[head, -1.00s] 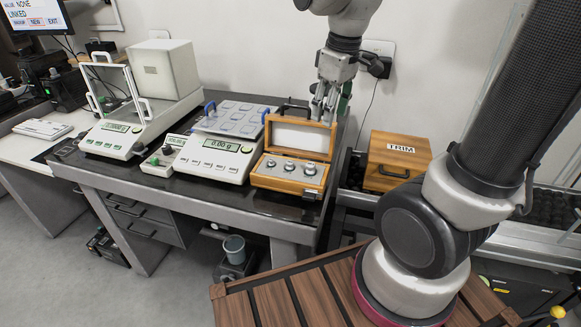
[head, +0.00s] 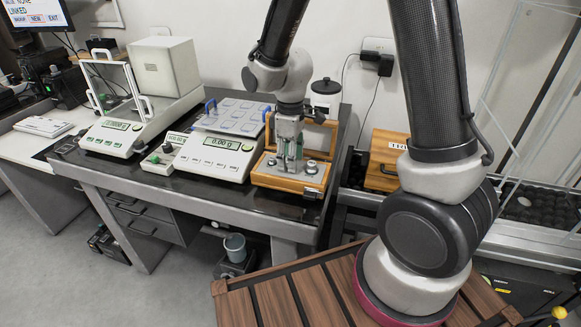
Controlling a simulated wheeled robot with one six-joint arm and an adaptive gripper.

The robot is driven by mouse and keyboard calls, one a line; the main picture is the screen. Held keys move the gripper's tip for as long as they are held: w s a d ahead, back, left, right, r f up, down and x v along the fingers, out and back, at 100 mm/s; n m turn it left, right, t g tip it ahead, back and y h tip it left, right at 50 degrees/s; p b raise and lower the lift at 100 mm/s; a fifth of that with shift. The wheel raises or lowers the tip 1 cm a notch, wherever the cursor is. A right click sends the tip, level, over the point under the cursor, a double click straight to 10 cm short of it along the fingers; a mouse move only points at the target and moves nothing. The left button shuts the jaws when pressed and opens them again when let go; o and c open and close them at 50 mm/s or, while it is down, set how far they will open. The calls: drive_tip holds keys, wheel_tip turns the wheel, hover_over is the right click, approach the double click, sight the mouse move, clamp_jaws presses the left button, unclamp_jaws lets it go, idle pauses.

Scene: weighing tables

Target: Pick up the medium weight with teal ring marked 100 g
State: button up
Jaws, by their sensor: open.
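The wooden weight box (head: 286,184) stands open at the right end of the dark-topped weighing table. A grey metal weight (head: 311,167) shows at the right of its tray, and part of another weight (head: 271,161) shows at the left. The middle weight's place is hidden behind my gripper. No teal ring or 100 g marking can be made out at this size. My gripper (head: 289,167) points straight down into the box over the middle place, with its jaws open. I cannot tell whether the fingers touch or surround a weight.
A balance reading 0.00 g (head: 217,157) stands just left of the box. A second balance with a glass shield (head: 110,136) is farther left. The box's raised lid (head: 318,133) stands behind my gripper. A wooden TRIM box (head: 383,166) is to the right.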

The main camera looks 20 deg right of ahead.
drive_tip(key=shift+f, duration=0.35)
clamp_jaws()
